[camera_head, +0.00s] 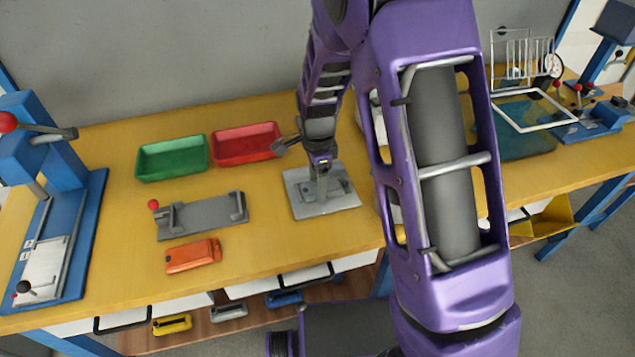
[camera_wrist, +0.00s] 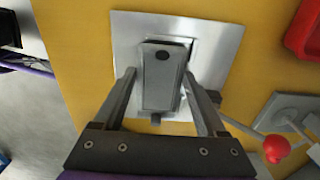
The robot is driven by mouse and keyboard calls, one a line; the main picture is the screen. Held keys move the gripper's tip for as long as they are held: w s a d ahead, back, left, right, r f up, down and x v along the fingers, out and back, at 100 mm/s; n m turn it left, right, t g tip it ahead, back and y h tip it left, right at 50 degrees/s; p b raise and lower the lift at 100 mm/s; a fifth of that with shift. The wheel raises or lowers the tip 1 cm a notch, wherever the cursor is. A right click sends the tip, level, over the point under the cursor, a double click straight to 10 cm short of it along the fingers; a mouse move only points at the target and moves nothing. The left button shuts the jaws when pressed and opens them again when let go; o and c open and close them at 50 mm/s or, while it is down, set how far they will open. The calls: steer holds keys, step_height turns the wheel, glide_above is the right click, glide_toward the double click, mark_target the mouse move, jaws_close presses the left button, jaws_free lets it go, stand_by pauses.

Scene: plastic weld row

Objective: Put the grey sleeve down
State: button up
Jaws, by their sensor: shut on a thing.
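My gripper (camera_wrist: 160,80) is shut on the grey sleeve (camera_wrist: 160,90), a grey block-like piece with a dark round spot near its far end. In the wrist view the sleeve lies between the two fingers, over a bright metal plate (camera_wrist: 125,50). In the head view my gripper (camera_head: 322,172) points down over the same plate (camera_head: 345,204) on the yellow bench. The sleeve is mostly hidden there by the gripper. I cannot tell whether the sleeve touches the plate.
A red tray (camera_head: 246,144) and a green tray (camera_head: 172,158) stand behind and left. A grey fixture with a red knob (camera_head: 205,214) and an orange piece (camera_head: 193,255) lie left of the plate. A blue press (camera_head: 70,240) stands far left. Bare bench (camera_head: 290,240) lies in front.

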steer(key=shift+f, duration=0.1)
steer(key=o, duration=1.3)
step_height(320, 180, up, 12)
steer(key=shift+r+p, duration=0.2)
steer(key=shift+p, duration=0.6)
